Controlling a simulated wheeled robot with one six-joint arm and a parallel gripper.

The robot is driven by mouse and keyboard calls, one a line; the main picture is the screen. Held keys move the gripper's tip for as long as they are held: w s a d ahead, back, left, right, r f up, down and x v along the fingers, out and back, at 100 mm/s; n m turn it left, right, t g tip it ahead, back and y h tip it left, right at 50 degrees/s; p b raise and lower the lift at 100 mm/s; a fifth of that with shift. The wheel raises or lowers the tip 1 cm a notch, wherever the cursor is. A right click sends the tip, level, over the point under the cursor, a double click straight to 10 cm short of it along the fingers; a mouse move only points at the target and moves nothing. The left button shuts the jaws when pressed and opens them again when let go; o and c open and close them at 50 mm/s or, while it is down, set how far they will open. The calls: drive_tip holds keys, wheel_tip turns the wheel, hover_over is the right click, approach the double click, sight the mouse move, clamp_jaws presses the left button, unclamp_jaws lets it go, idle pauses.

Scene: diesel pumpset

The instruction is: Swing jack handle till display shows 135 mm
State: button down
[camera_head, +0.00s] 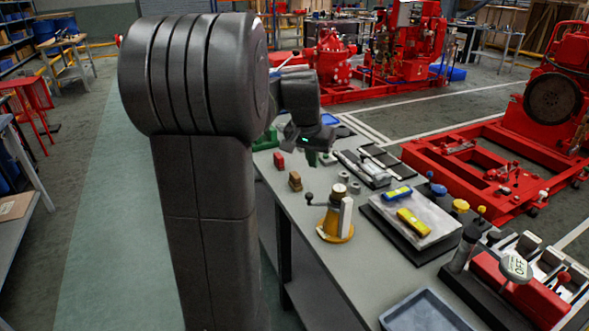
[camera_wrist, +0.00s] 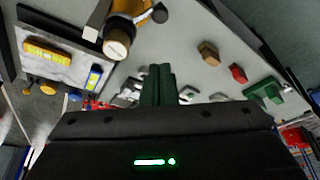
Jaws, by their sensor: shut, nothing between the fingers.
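The jack (camera_head: 335,222) stands upright on the bench, with a yellow flared base and a pale top. Its handle (camera_head: 318,203) sticks out to the left and ends in a dark ball knob. A pale upright plate (camera_head: 346,218) is on its right side; I see no readable number on it. In the wrist view the jack (camera_wrist: 130,8) is at the top edge, partly cut off, with its ball knob (camera_wrist: 160,13) beside it. My gripper (camera_wrist: 158,85) is shut and empty, apart from the jack. In the head view my gripper (camera_head: 312,155) is over the bench beyond the jack.
The grey bench (camera_head: 300,228) also holds small red (camera_head: 279,160) and brown (camera_head: 295,181) blocks left of the jack. A blue-grey tray (camera_head: 425,312) sits at the near end.

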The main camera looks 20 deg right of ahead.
wheel_tip(320, 180, down, 9)
drive_tip(key=shift+w+d+p, duration=0.35)
drive_tip(key=shift+w, duration=0.1)
idle(0.3)
idle(0.3)
